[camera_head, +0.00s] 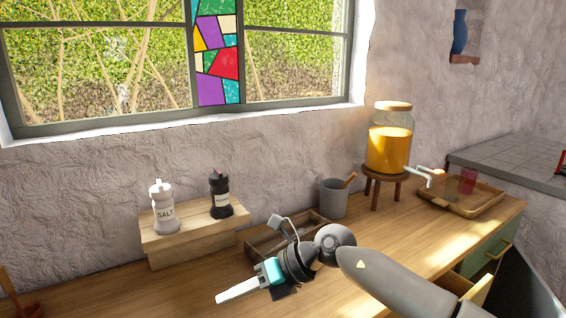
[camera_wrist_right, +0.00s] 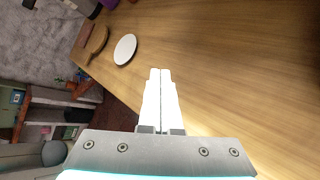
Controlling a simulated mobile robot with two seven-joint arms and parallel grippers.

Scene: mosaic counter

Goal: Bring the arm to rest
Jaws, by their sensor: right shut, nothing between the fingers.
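My right gripper (camera_head: 240,291) is above the wooden counter (camera_head: 110,292), its pale fingers pointing left. In the right wrist view the two white fingers (camera_wrist_right: 160,95) lie together, shut with nothing between them. My right arm comes in from the lower right and covers part of the counter and of a wooden box (camera_head: 262,240). My left gripper does not show in either view.
Salt (camera_head: 165,212) and dark (camera_head: 220,200) shakers stand on a wooden step (camera_head: 200,238) by the wall. Behind my arm are a grey cup (camera_head: 333,200), a juice dispenser (camera_head: 388,150) on a stool, and a tray (camera_head: 440,203). The wrist view shows a white disc (camera_wrist_right: 125,49).

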